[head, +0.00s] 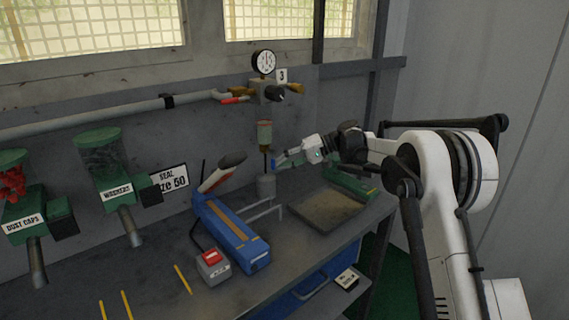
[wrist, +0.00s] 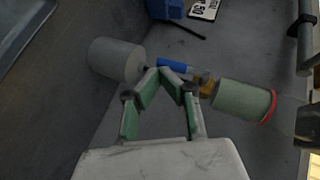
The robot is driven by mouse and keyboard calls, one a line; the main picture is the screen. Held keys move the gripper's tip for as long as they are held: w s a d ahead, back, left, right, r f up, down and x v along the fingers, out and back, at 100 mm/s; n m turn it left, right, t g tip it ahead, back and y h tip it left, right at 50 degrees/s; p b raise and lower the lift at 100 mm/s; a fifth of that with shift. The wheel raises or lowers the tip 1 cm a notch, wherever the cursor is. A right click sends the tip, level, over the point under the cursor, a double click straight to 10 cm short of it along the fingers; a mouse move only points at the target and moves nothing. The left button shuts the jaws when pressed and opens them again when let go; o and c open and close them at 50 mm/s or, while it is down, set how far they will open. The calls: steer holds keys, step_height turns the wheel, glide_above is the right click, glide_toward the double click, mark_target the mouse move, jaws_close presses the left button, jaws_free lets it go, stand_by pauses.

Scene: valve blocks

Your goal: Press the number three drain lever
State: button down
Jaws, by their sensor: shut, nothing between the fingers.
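The station marked 3 (head: 282,75) has a gauge and valve block on the wall, with a green filter bowl (head: 264,132) hanging below. In the wrist view the bowl (wrist: 243,100) ends in a brass fitting (wrist: 206,87). A blue drain lever (wrist: 172,64) sticks out beside that fitting; its blue end (head: 273,163) also shows in the head view. My gripper (wrist: 161,71) is shut and empty, its green fingertips right at the lever and partly overlapping it; I cannot tell whether they touch. In the head view my gripper (head: 284,161) is just right of the lever, below the bowl.
A grey cup (head: 266,187) stands on the bench under the bowl; it also shows in the wrist view (wrist: 117,60). A blue tool with a handle (head: 230,225) is to the left, and a shallow tray (head: 300,224) to the right. Dispensers line the left wall.

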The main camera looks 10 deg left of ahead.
steer(key=shift+f, duration=0.1)
stand_by(0.7)
steer(key=w+d, duration=0.2)
steer(key=d, duration=0.7)
steer(key=shift+d+b, duration=0.35)
steer(key=shift+b, duration=0.05)
steer(key=s+d+r+m+t+h, duration=0.1)
steer(key=s+d+r+t+h, duration=0.15)
steer(key=s, duration=0.45)
steer(key=s+d+r+m+t+h, duration=0.15)
steer(key=s+d+r, duration=0.25)
steer(key=s, duration=0.4)
steer(key=s+d+r+m+t+h, duration=0.1)
steer(key=s+d+r+h, duration=0.2)
steer(key=s, duration=0.4)
steer(key=s+d+f+t+h, duration=0.1)
steer(key=s+d+f+h, duration=0.1)
steer(key=s, duration=0.6)
steer(key=s+d+f+m+t+h, duration=0.1)
steer(key=s+d+f, duration=0.3)
steer(key=s, duration=0.5)
steer(key=s+d+f+t+h, duration=0.2)
steer(key=s+d, duration=0.4)
steer(key=s, duration=0.3)
steer(key=shift+d+f+m+h, duration=0.35)
steer(key=shift+f+h, duration=0.35)
steer(key=shift+f, duration=0.1)
